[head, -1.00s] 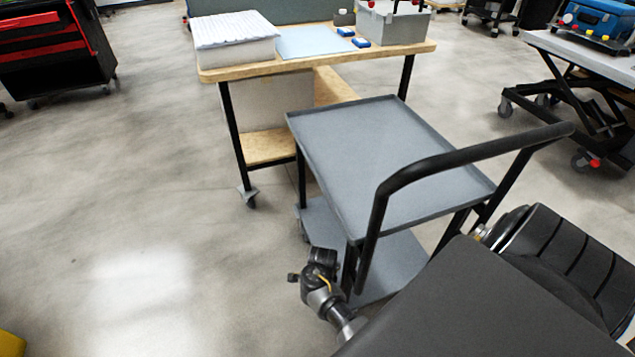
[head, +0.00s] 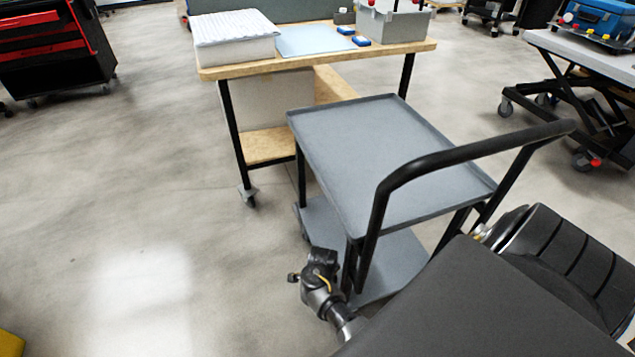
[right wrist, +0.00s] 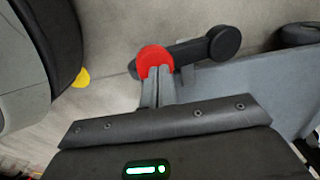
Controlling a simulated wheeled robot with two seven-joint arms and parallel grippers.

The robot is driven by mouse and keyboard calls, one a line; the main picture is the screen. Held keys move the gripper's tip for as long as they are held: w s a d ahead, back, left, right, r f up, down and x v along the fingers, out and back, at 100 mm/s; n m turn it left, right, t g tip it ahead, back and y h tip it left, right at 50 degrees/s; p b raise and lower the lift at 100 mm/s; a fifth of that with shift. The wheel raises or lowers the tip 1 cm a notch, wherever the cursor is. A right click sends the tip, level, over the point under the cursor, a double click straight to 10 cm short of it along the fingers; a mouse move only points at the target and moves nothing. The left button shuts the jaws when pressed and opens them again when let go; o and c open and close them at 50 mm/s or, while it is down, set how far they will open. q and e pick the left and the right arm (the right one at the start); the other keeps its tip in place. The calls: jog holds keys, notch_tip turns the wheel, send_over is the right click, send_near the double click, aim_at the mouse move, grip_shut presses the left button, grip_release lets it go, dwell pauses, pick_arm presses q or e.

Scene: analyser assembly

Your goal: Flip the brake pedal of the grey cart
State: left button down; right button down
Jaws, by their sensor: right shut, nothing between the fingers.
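The grey cart (head: 400,165) stands in the middle of the head view, with a black push handle (head: 470,155) on its near right side. Its lower shelf (head: 395,265) shows partly below. In the right wrist view a red round pedal end (right wrist: 154,56) sits beside a dark lever or wheel part (right wrist: 205,48) at the cart's grey edge (right wrist: 225,82). My right gripper (right wrist: 158,72) is shut and empty, its fingertips overlapping the red pedal's lower edge; contact cannot be told. The pedal is hidden in the head view. My left gripper is not in view.
A wooden-topped table (head: 320,60) with a white box (head: 234,37) and a grey bin (head: 393,22) stands close behind the cart. A lift table (head: 590,55) is at the right, a black-and-red tool cabinet (head: 50,45) at far left.

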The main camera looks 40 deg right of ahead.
jog(key=shift+f+b, duration=0.7)
jog(key=shift+f, duration=0.3)
dwell(0.3)
notch_tip(320, 180, up, 7)
jog(key=p, duration=0.8)
jog(key=shift+r, duration=0.1)
dwell(0.6)
